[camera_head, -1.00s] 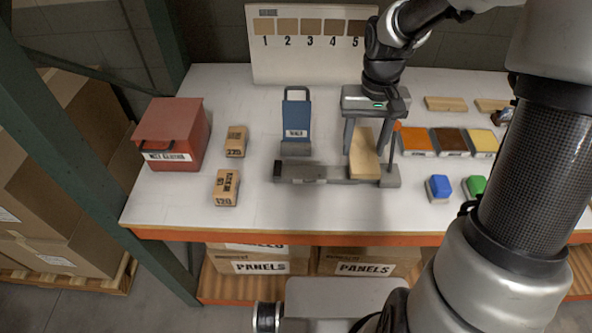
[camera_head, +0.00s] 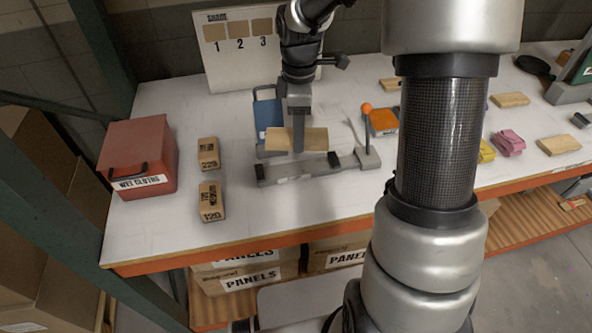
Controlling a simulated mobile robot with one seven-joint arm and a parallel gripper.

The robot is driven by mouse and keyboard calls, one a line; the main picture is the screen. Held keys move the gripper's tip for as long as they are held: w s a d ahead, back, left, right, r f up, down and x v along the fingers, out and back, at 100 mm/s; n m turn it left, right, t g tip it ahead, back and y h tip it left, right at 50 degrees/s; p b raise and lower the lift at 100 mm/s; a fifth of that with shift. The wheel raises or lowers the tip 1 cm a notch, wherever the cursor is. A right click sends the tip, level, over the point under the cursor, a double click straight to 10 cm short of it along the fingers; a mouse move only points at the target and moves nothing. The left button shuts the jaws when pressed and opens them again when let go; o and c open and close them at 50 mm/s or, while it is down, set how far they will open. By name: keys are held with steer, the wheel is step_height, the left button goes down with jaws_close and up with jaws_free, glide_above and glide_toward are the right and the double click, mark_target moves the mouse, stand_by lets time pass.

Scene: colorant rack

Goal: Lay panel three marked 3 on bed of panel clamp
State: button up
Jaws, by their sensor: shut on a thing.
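A light wooden panel (camera_head: 275,142) is held in my gripper (camera_head: 298,148). The gripper is shut on the panel's middle, seen with one finger in front. The panel lies lengthwise along the panel clamp, just behind or above its bed. I cannot tell whether it touches the bed. No number is readable on the panel. The panel clamp (camera_head: 290,178) is a long grey bar with dark blocks and a lever with an orange knob (camera_head: 367,108) at its right end.
A blue holder (camera_head: 267,112) stands close behind the panel. Sanding blocks (camera_head: 209,155) and a red box (camera_head: 140,155) are at the left. A numbered sample board (camera_head: 235,60) stands at the back. An orange-topped block (camera_head: 384,121) is right of the lever.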

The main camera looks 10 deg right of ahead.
mark_target(298, 168)
steer(key=shift+w+f+n, duration=0.15)
steer(key=shift+w+n, duration=0.1)
steer(key=shift+n, duration=0.85)
steer(key=shift+f+n, duration=0.3)
step_height(298, 168, down, 9)
steer(key=shift+f, duration=0.15)
steer(key=shift+f+b, duration=0.1)
steer(key=shift+b, duration=0.2)
steer(key=shift+f, duration=0.15)
steer(key=o, duration=1.1)
